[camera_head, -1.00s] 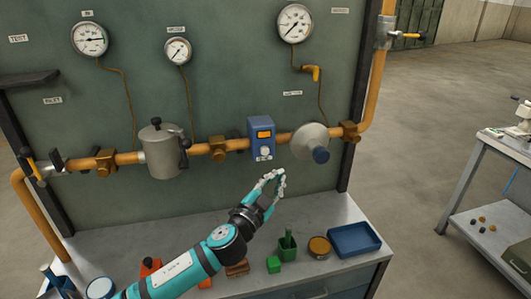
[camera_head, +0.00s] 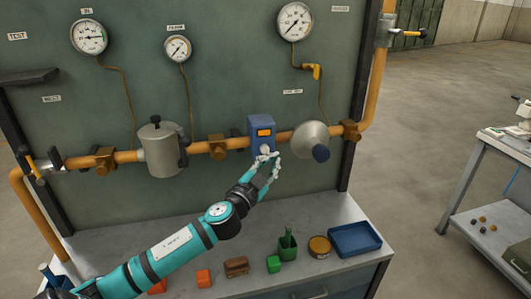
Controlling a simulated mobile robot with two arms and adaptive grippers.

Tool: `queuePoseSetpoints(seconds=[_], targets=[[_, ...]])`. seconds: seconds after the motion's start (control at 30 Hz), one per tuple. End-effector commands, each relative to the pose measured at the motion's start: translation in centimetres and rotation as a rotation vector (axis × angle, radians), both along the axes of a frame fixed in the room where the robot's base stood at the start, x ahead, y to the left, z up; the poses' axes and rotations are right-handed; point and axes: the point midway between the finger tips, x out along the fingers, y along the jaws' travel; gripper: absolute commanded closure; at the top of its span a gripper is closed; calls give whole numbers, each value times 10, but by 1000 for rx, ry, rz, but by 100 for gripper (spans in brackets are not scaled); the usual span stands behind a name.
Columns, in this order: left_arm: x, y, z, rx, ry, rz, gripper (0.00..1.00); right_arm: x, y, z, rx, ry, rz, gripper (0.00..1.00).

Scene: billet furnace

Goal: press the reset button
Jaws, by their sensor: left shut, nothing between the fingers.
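A blue control box (camera_head: 262,130) with an orange display sits on the yellow pipe in front of the green panel. Its pale round button, seen low on the front a second ago, is now mostly hidden behind my fingertips. My left gripper (camera_head: 266,158) is shut and empty, with its tips at the lower front of the box. I cannot tell whether they touch the button. My right gripper is not in view.
A grey cylinder (camera_head: 160,150) and a disc-shaped regulator (camera_head: 311,139) flank the box on the pipe. Gauges (camera_head: 295,21) hang above.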

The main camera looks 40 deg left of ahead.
Motion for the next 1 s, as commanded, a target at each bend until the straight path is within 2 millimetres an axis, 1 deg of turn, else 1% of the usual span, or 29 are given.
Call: queuePoseSetpoints(seconds=[0.03, 0.1, 0.3, 1.0], targets=[[4, 6, 0, 2, 0, 2, 100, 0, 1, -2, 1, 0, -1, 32], [10, 11, 0, -1, -1, 1, 100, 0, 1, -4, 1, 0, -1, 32], [19, 22, 0, 0, 0, 1, 100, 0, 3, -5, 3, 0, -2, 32], [20, 24, 0, -1, 1, 0, 100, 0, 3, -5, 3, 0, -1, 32]])
